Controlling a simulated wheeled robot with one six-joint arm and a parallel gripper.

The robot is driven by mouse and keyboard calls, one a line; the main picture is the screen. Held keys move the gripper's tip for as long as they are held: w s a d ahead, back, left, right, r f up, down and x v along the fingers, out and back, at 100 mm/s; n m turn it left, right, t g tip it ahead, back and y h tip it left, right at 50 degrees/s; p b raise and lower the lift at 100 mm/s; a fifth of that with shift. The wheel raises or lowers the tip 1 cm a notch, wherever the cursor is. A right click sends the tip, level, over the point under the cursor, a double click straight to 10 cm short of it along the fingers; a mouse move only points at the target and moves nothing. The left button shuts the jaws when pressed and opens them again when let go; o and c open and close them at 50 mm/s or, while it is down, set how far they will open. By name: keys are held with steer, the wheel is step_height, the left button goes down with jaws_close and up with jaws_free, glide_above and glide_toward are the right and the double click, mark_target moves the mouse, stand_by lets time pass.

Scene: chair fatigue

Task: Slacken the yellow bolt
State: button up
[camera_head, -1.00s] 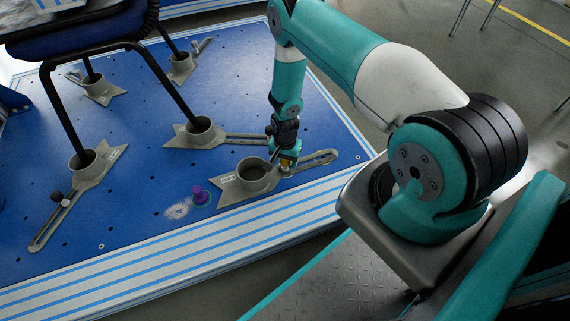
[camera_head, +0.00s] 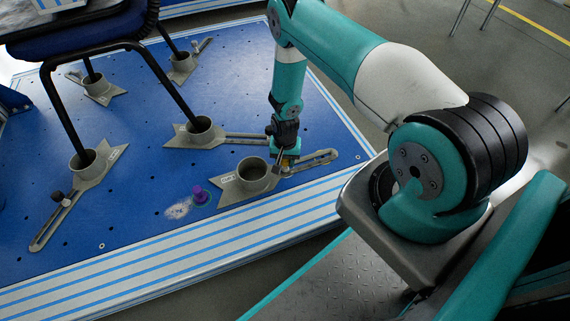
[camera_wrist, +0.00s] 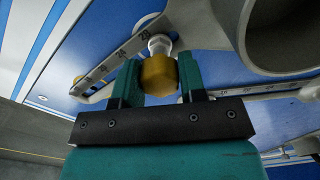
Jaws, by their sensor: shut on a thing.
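The yellow bolt (camera_wrist: 158,76) stands in the slot of a grey clamp arm, with a pale round shank above its yellow head in the wrist view. My gripper (camera_wrist: 153,84) is shut on the yellow head, one teal finger on each side. In the head view my gripper (camera_head: 286,158) points down at the slotted arm, and only a little yellow of the bolt (camera_head: 285,161) shows beneath it. The grey clamp (camera_head: 225,191) has an open cup that is empty; part of the cup also shows in the wrist view (camera_wrist: 285,35).
A purple knob (camera_head: 200,194) sits on the blue perforated plate (camera_head: 140,215) left of the cup. Several other grey clamps stand around the chair (camera_head: 62,110), whose black legs rest in cups. The striped plate edge (camera_head: 200,258) lies in front.

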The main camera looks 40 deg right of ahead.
steer(key=shift+n, duration=0.8)
steer(key=o, duration=0.6)
steer(key=shift+r, duration=0.1)
step_height(320, 180, up, 17)
steer(key=p, duration=0.7)
steer(key=shift+r, duration=0.15)
